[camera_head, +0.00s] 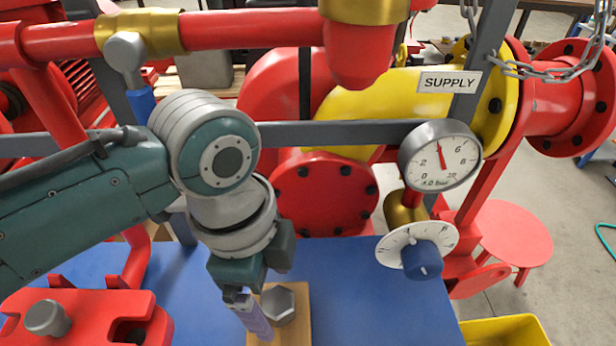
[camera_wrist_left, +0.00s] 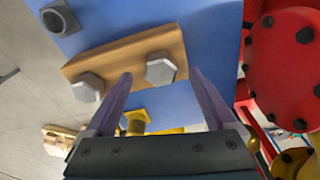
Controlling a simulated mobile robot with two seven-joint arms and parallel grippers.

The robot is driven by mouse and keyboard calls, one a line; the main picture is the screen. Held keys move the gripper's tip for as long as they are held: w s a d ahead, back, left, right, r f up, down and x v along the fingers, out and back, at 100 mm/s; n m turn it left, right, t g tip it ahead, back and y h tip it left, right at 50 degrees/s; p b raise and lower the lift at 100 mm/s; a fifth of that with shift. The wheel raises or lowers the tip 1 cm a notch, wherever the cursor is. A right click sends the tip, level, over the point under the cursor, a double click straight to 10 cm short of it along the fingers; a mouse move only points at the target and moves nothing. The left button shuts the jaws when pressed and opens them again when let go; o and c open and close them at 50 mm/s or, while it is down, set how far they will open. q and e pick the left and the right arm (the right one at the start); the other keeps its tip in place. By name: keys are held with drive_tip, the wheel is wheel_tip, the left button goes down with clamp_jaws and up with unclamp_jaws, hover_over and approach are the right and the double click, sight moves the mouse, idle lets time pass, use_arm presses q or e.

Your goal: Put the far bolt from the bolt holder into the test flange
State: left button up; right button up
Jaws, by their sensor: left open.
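The wooden bolt holder (camera_head: 301,325) stands on the blue table and shows in the left wrist view (camera_wrist_left: 118,58) with two grey hex-headed bolts. The far bolt (camera_head: 277,303) shows in the head view beside my left gripper (camera_head: 260,328). In the left wrist view the far bolt (camera_wrist_left: 161,68) appears between the fingertips of my left gripper (camera_wrist_left: 160,74), which is open and empty; contact cannot be told. The near bolt (camera_wrist_left: 88,87) sits outside the left finger. The red test flange (camera_head: 85,306), at the lower left, has a grey bolt head and a dark hole. My right gripper is out of view.
Right of the holder are a blue-knobbed dial (camera_head: 422,258) and the pressure gauge (camera_head: 439,156). A red round pump flange (camera_head: 325,195) stands behind. A yellow bin (camera_head: 505,331) is at the lower right. The blue table (camera_head: 365,300) is clear between holder and dial.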

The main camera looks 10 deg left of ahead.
use_arm(q)
drive_tip(key=shift+d+f, duration=0.1)
drive_tip(key=shift+f, duration=1)
clamp_jaws()
drive_tip(key=c, duration=0.6)
unclamp_jaws()
clamp_jaws()
drive_tip(key=shift+r, duration=0.2)
